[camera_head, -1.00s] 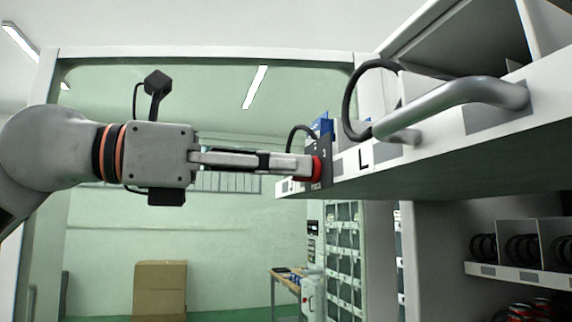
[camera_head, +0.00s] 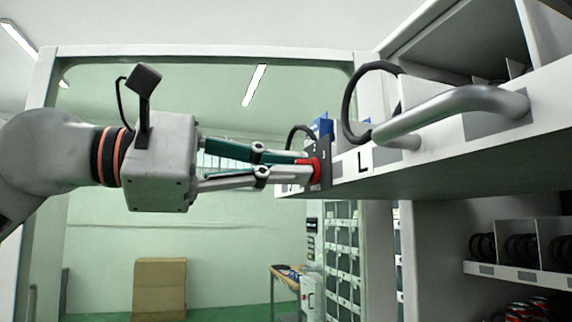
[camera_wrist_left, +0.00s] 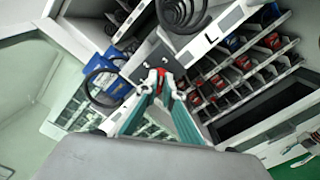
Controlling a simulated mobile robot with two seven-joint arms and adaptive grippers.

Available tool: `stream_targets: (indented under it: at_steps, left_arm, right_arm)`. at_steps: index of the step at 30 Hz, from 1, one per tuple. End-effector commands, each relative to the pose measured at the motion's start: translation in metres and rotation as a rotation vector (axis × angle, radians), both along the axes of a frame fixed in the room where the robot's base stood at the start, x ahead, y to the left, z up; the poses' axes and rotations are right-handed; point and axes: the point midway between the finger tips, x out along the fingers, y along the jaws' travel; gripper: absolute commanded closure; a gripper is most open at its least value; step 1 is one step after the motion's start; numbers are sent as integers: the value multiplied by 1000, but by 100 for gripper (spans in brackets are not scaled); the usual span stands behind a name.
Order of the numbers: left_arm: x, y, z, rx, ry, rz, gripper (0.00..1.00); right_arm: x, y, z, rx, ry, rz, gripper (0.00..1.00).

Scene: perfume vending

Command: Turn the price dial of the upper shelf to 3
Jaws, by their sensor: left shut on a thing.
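The red price dial (camera_head: 316,170) sits on a dark plate (camera_head: 326,152) on the front edge of the upper shelf (camera_head: 440,145). My left gripper (camera_head: 308,167) reaches it from the left and is shut on the dial, with its fingers rolled at a slant. In the left wrist view the dial (camera_wrist_left: 163,79) shows red between the two fingertips (camera_wrist_left: 159,84), and the dark plate (camera_wrist_left: 150,62) lies behind it. The fingers hide most of the dial face, and I cannot read its number. My right gripper is not in view.
A grey handle bar (camera_head: 455,103) juts from the shelf front, right of the dial. Black coils (camera_head: 360,100) and blue boxes (camera_head: 322,128) stand on the shelf. A lower shelf (camera_head: 520,276) holds more coils. The space left of the shelf is open, with a cardboard box (camera_head: 160,285) far back.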

Motion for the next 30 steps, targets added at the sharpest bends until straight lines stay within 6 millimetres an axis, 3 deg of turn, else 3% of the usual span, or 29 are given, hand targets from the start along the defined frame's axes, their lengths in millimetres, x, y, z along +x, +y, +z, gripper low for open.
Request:
stream_targets:
  at_steps: [22,24,30]
  left_arm:
    - [0,0,0,25,-80,0,100]
    - [0,0,0,25,-80,1,76]
    - [0,0,0,25,-79,1,76]
  right_arm:
    - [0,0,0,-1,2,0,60]
    - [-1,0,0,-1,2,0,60]
    - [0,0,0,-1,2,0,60]
